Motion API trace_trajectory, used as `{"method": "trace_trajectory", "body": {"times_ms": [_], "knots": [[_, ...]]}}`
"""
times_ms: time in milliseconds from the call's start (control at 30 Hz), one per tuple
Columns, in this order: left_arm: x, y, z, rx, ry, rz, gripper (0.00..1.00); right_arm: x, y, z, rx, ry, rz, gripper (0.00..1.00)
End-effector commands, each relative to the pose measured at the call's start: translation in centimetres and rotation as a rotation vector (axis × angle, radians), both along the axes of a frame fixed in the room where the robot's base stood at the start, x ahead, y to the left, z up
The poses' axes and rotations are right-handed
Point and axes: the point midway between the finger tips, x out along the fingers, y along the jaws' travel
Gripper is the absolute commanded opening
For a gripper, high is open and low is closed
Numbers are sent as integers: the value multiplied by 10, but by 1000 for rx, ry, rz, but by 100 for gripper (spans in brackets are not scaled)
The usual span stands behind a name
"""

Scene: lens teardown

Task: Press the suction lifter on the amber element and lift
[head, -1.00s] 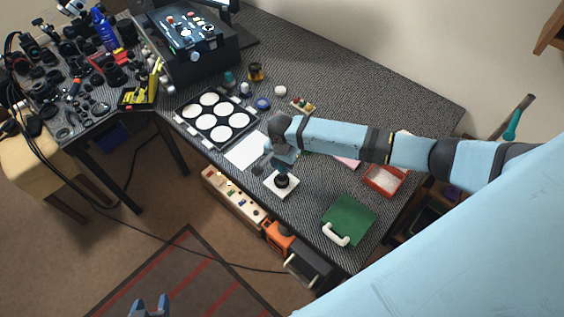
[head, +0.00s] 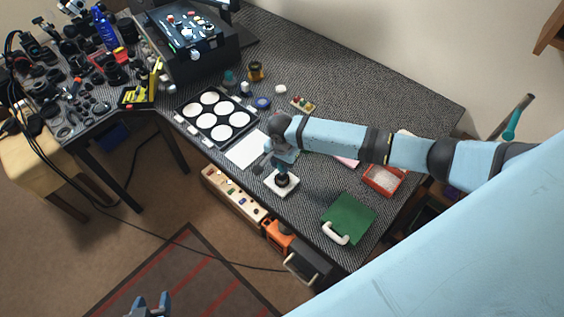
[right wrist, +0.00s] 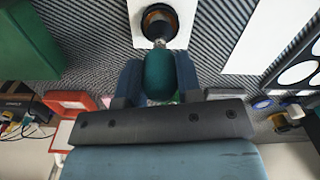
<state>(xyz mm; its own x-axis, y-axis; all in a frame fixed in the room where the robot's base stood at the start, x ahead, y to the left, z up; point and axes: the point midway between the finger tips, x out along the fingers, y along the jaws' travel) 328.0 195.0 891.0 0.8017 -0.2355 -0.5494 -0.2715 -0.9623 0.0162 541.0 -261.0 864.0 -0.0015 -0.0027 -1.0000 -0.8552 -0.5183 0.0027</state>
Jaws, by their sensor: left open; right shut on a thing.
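My right gripper (right wrist: 159,80) is shut on the suction lifter, whose teal rounded handle (right wrist: 160,74) shows between the fingers. The lifter's narrow end points at a dark round lens barrel (right wrist: 146,21) with an amber-brown inside, the amber element (right wrist: 160,16). I cannot tell whether the lifter touches it. The barrel stands on a white square block (right wrist: 187,9). In the head view my right gripper (head: 282,165) is right above the barrel (head: 283,181) and the white block (head: 281,190). My left gripper (head: 150,305) is open and empty, low over the floor.
A black tray with white round pads (head: 219,139) and a white sheet (head: 246,150) lie left of the block. The table's front edge is close to the block.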

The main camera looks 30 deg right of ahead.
Motion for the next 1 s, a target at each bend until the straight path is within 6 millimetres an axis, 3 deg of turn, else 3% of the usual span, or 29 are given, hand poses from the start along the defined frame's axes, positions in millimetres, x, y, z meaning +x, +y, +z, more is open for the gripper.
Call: {"method": "trace_trajectory", "body": {"times_ms": [1000], "knots": [[0,1,0,1,0,2,52,0,0,-11,0,0,0,12]]}}
